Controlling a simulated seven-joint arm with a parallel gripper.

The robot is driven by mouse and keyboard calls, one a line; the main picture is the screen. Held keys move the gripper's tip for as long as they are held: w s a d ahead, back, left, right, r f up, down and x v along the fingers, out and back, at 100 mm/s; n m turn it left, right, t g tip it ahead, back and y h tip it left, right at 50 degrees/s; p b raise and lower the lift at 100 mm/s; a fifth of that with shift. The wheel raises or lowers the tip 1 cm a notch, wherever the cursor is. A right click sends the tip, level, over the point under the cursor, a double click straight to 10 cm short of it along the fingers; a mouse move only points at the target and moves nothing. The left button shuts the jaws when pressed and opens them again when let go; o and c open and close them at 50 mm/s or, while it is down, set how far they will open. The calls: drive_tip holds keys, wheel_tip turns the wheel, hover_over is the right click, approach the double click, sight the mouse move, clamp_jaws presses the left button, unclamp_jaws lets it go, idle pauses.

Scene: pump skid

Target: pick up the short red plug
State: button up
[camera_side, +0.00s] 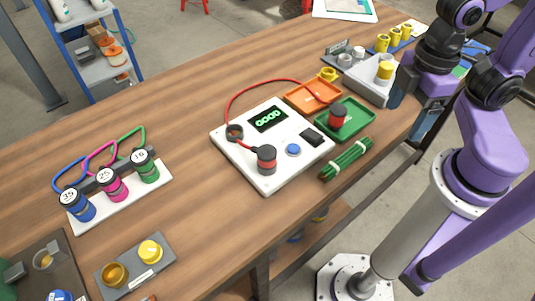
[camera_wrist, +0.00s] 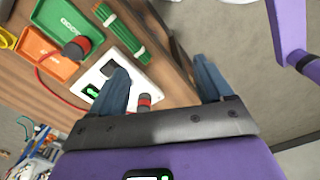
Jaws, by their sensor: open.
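Two red plugs with dark caps are in view; I cannot tell which one the task calls short. One red plug (camera_side: 338,118) stands in the green tray; in the wrist view it (camera_wrist: 77,48) shows at upper left. The other red plug (camera_side: 266,160) stands on the white panel box (camera_side: 228,155), beside a blue button; in the wrist view it (camera_wrist: 144,102) is partly hidden near my left finger. My gripper (camera_side: 404,122) is open and empty, to the right of the green tray and apart from both plugs. Its two blue fingers show in the wrist view (camera_wrist: 162,68).
A red cable (camera_side: 250,86) loops from the panel's black ring over the orange tray (camera_side: 297,97). The green tray (camera_side: 368,122) and a bundle of green sticks (camera_side: 346,159) lie nearby. A grey box with a yellow knob (camera_side: 365,84) stands close to my gripper.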

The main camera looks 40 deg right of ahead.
drive_tip(key=m, duration=1)
hover_over(267, 151)
wheel_tip(267, 151, down, 18)
drive_tip(key=shift+r, duration=0.15)
drive_tip(key=c, duration=1.3)
